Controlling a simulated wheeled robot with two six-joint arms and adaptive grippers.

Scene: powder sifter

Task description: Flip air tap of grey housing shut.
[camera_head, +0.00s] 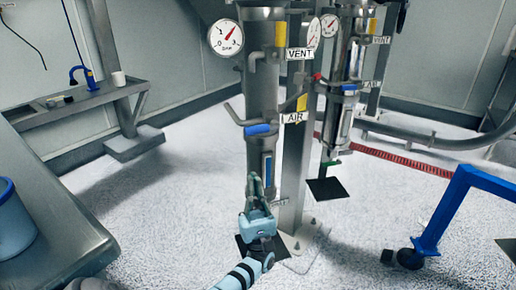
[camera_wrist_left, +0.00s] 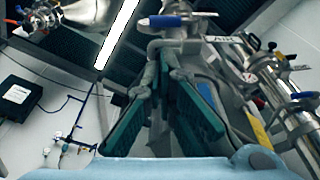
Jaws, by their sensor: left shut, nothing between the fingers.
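The grey housing (camera_head: 262,85) is an upright metal cylinder in the middle of the head view, with a dial gauge at its upper left. Its air tap has a blue handle (camera_head: 258,129) that lies about level across the front, left of the AIR label (camera_head: 294,118). The blue handle also shows near the top of the left wrist view (camera_wrist_left: 165,21), beside the AIR label (camera_wrist_left: 224,39). My left gripper (camera_head: 256,182) is shut and empty, pointing up below the handle and apart from it. Its fingers (camera_wrist_left: 165,85) fill the middle of the wrist view. My right gripper is out of view.
A VENT label (camera_head: 300,53) sits higher up. A second similar housing (camera_head: 345,95) stands behind to the right. A steel bench with a blue bucket (camera_head: 14,222) is at left. A blue wheeled frame (camera_head: 446,208) is at right. Open floor lies between.

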